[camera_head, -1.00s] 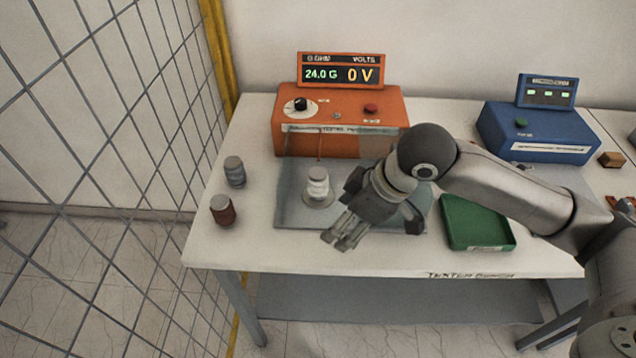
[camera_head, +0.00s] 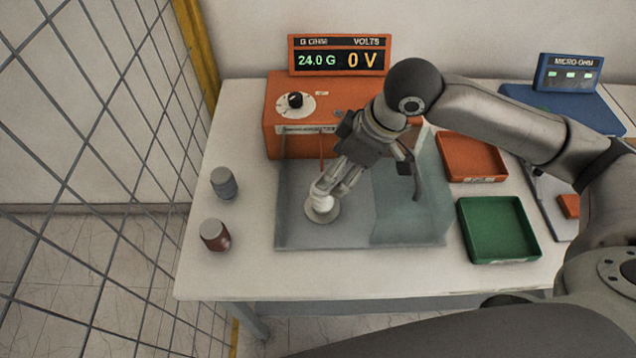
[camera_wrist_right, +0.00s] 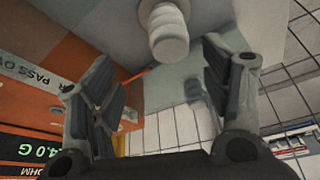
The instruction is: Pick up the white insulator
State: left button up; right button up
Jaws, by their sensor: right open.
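The white insulator (camera_head: 322,204) stands upright on a round base inside a clear-walled enclosure (camera_head: 405,232) in front of the orange tester. My right gripper (camera_head: 328,184) reaches down from the upper right, with its fingers at the insulator and partly hiding its top. In the right wrist view the ribbed insulator (camera_wrist_right: 168,32) shows at the top, between the two spread fingers of the right gripper (camera_wrist_right: 160,62). Gaps show on both sides of it there, so the gripper is open and not closed on it. My left gripper is not in view.
The orange tester (camera_head: 283,143) stands behind. A grey insulator (camera_head: 224,184) and a brown insulator (camera_head: 215,236) stand at the table's left. An orange tray (camera_head: 470,157), a green tray (camera_head: 499,230) and a blue instrument (camera_head: 568,107) are at the right. A wire fence (camera_head: 90,150) bounds the left.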

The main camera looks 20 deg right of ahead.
aim_at(322, 192)
jog(key=f, duration=0.1)
jog(key=a+f, duration=0.1)
jog(key=shift+s+a+f, duration=0.1)
jog(key=shift+s+f, duration=0.1)
jog(key=shift+f, duration=0.2)
jog(key=shift+a+f, duration=0.1)
jog(key=shift+f, duration=0.15)
jog(key=p+x, duration=0.1)
jog(key=x, duration=0.4)
jog(key=shift+a+f+p, duration=0.1)
jog(key=shift+a+p, duration=0.05)
jog(key=shift+p, duration=0.2)
jog(key=shift+c, duration=0.5)
jog(key=c, duration=0.5)
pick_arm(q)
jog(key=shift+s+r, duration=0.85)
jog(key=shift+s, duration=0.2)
pick_arm(e)
jog(key=c, duration=0.8)
